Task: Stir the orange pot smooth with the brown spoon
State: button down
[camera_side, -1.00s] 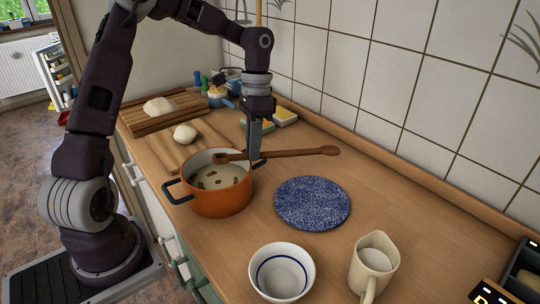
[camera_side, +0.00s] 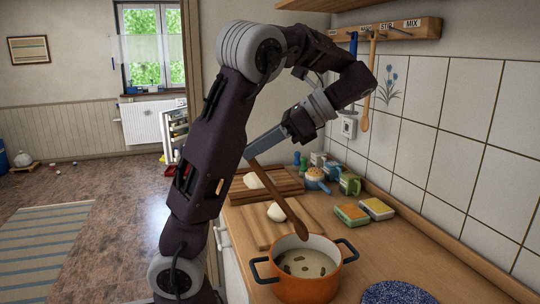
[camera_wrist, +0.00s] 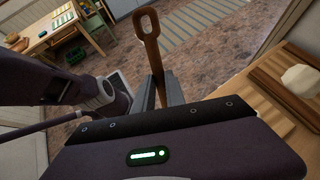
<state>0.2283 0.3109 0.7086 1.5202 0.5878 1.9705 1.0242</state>
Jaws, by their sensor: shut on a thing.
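The orange pot (camera_side: 308,291) stands on the wooden counter with two dark handles. It holds a pale liquid (camera_side: 306,264) with several brown lumps. My gripper (camera_side: 251,155) is shut on the brown spoon (camera_side: 279,201), above and left of the pot in the side view. The spoon slants down to the right, and its lower end appears at the pot's far rim; I cannot tell whether it touches. In the wrist view the spoon (camera_wrist: 151,45) stands up from between my gripper's fingers (camera_wrist: 162,95), with a holed end on top. The pot is not in the wrist view.
A blue speckled mat (camera_side: 398,293) lies right of the pot. Dough pieces (camera_side: 277,212) lie on boards behind it. A wall rack (camera_side: 400,29) holds hanging utensils over the counter.

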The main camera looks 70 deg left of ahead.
notch_tip(320, 180, down, 13)
jog(key=shift+r, duration=0.15)
dwell(0.5)
dwell(1.0)
